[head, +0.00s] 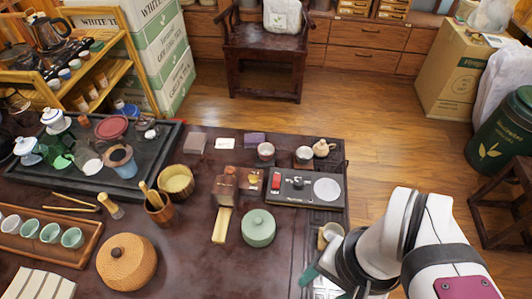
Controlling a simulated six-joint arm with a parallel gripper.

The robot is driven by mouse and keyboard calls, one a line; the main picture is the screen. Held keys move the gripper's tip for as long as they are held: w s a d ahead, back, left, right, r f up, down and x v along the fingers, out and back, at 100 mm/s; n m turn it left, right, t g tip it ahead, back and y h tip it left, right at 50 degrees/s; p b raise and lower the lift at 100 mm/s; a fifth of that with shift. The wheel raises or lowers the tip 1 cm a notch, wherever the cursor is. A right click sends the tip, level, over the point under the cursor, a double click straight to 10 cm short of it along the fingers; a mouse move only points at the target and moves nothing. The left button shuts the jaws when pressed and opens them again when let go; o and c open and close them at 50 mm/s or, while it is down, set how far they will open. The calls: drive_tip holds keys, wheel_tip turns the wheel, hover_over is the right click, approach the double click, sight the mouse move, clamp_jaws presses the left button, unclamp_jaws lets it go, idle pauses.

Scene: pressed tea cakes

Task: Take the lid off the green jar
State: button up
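A pale green round jar (258,230) stands on the dark wooden table (190,235), just left of my arm. Its lid (258,222), with a small knob on top, is on the jar. My gripper (314,262) is low at the right part of the table, to the right of the jar and apart from it. A teal tip shows there, but the arm hides much of the gripper, so its opening is unclear.
A black scale (292,196) lies behind the jar. A yellow block (221,226) is close on its left. A woven round basket (126,262), a bamboo cup with tools (160,210) and a tea tray (70,180) fill the left. A beige cup-like thing (330,233) is beside my gripper.

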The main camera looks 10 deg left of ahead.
drive_tip(key=w+a+r+m, duration=0.1)
drive_tip(key=w+a+r, duration=0.1)
drive_tip(key=w, duration=0.4)
drive_tip(key=m+h, duration=0.2)
drive_tip(key=m, duration=0.1)
hover_over(258, 220)
drive_tip(key=f, duration=0.2)
wheel_tip(258, 220, down, 15)
drive_tip(key=shift+r, duration=0.25)
clamp_jaws()
